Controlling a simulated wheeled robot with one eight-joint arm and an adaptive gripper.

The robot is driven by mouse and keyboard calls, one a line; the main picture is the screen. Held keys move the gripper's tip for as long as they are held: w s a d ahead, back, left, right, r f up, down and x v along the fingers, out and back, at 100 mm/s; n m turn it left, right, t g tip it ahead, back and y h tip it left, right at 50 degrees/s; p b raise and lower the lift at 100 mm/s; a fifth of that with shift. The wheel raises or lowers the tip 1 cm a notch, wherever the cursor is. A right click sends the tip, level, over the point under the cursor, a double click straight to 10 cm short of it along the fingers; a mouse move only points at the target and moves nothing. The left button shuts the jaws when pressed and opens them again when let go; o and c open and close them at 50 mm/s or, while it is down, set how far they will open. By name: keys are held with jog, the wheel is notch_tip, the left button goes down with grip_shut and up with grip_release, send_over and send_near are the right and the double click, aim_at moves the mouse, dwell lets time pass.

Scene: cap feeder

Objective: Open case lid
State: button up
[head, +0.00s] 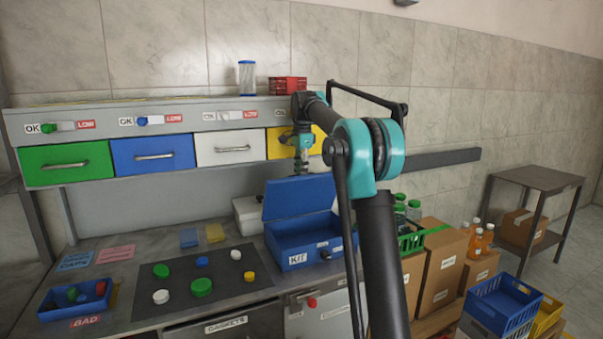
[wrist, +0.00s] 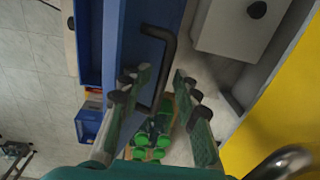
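The blue case (head: 305,262) labelled KIT stands on the workbench in the head view. Its blue lid (head: 298,197) is raised, standing roughly upright at the back of the case. My gripper (head: 301,168) is just above the lid's top edge. In the wrist view the lid (wrist: 122,45) runs along the left, with a black bar handle (wrist: 167,60) on it. My gripper (wrist: 160,88) is open there, its two fingers apart, and the handle reaches in between or just beyond the fingertips. I cannot tell whether a finger touches it.
A white box (head: 246,208) stands behind the case. The yellow drawer (head: 285,146) hangs close behind my gripper. A dark mat (head: 225,281) with loose caps lies left of the case. A green crate (head: 411,241) with bottles and cardboard boxes (head: 436,265) stand to the right.

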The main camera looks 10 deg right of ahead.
jog(key=shift+d+r, duration=0.1)
jog(key=shift+s+r, duration=0.1)
jog(key=shift+r, duration=0.1)
notch_tip(320, 180, up, 12)
jog(key=shift+s+f, duration=0.25)
jog(key=shift+s, duration=0.05)
dwell(0.5)
